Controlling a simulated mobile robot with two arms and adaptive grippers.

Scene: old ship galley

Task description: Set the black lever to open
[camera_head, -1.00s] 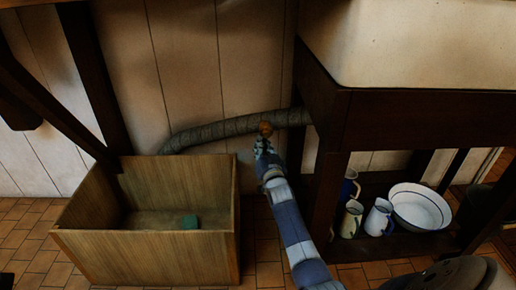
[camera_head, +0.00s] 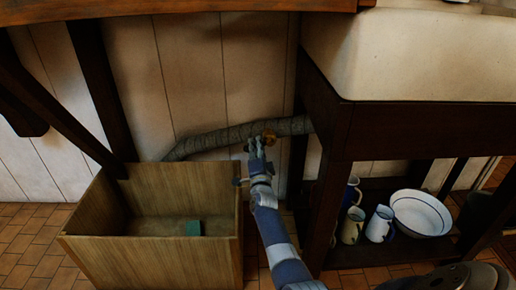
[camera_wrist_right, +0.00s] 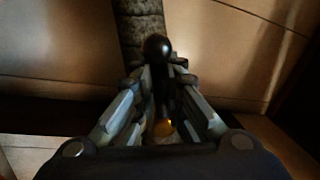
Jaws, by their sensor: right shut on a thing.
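The black lever (camera_wrist_right: 157,47) has a round knob and shows in the right wrist view, in front of the grey pipe (camera_wrist_right: 144,20). A brass-coloured valve part (camera_wrist_right: 165,128) shows low between my fingers. In the head view the brass part (camera_head: 268,136) sits on the wrapped pipe (camera_head: 220,140) along the wall. My right gripper (camera_head: 255,147) is at the valve, just below and left of the brass part. In the wrist view its fingers (camera_wrist_right: 162,95) are shut on the lever's shaft. The knob sticks out past the fingers. My left gripper is not in view.
A wooden box (camera_head: 160,250) with a small green block (camera_head: 193,228) stands left of my right arm. The sink's dark wooden frame (camera_head: 430,130) is close on the right. Jugs (camera_head: 379,224) and a white basin (camera_head: 421,212) stand on its lower shelf.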

